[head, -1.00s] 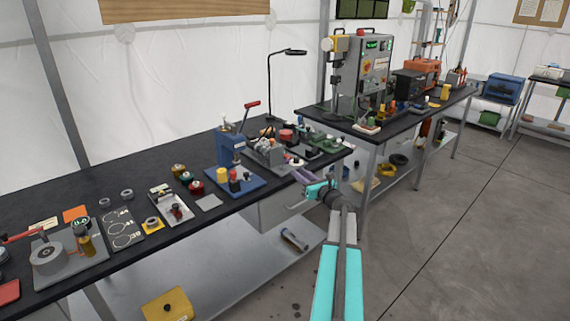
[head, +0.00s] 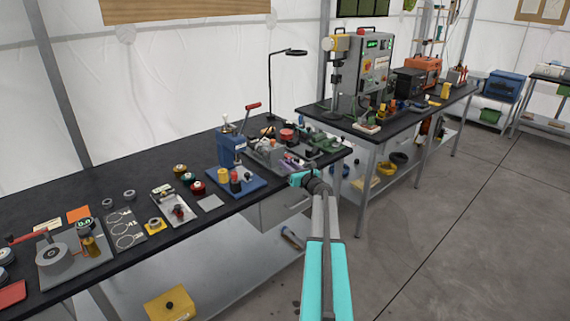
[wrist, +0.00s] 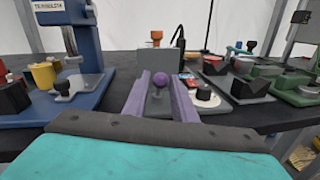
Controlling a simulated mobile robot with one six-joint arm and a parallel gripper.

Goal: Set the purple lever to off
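The purple lever's round knob (wrist: 160,79) shows in the wrist view, on a short stem above a grey block. My gripper (wrist: 161,74) has two purple fingers, spread apart, with the knob in line with the gap between them. I cannot tell whether the tips are level with the knob or short of it; no contact is clear. In the head view my gripper (head: 289,163) is at the front edge of the near bench, beside the grey lever fixture (head: 264,153). The lever is too small to make out there.
A blue press (head: 230,150) on a blue base stands left of the fixture. In the wrist view a white disc with a black knob (wrist: 204,92) lies close right of my fingers. Green fixtures (head: 322,143) stand farther right. The floor right of the bench is clear.

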